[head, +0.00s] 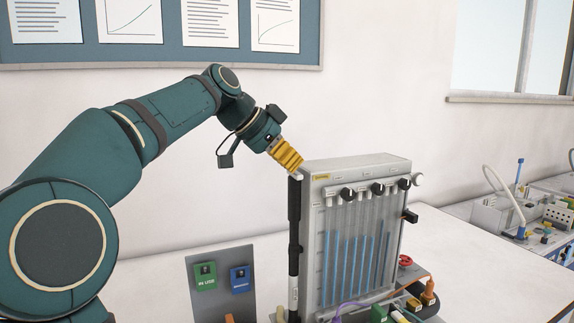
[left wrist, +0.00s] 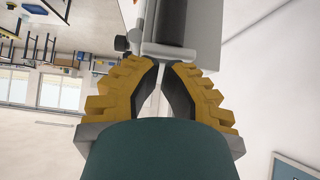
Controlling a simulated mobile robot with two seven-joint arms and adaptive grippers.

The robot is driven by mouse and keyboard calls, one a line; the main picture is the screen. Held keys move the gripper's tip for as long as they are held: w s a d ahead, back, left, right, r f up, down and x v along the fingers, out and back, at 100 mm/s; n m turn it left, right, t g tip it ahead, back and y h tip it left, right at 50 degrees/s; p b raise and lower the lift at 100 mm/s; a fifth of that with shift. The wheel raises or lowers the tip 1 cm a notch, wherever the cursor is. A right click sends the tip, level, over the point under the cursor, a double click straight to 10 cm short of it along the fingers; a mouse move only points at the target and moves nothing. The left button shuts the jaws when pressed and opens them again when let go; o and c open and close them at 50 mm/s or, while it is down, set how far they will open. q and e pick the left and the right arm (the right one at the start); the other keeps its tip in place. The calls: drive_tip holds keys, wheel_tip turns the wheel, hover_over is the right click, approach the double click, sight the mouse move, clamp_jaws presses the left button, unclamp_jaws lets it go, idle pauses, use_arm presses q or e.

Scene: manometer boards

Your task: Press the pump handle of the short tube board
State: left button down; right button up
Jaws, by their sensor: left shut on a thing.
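The grey manometer board (head: 358,164) stands upright on the bench, with several tubes of blue liquid (head: 350,262) at differing heights. Its yellow label is too small to read. A black pump (head: 294,222) runs up its left side, with a pale handle (head: 296,177) at the top. My left gripper (head: 297,167) reaches in from above left, its yellow fingers at the handle. In the left wrist view the fingers (left wrist: 164,64) close in at the pale handle (left wrist: 170,51), beside the dark pump (left wrist: 177,22). The fingers hide part of the handle. My right gripper is not in view.
A grey panel (head: 220,292) with green and blue tags stands left of the board. Fittings and cables (head: 400,305) crowd its foot at the right. Other bench equipment (head: 520,215) stands far right. The bench (head: 480,262) between is clear.

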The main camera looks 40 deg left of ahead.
use_arm(q)
drive_tip(key=p+v, duration=0.1)
drive_tip(key=v, duration=0.7)
drive_tip(key=shift+s+r, duration=0.2)
drive_tip(key=shift+s, duration=0.05)
idle(2.1)
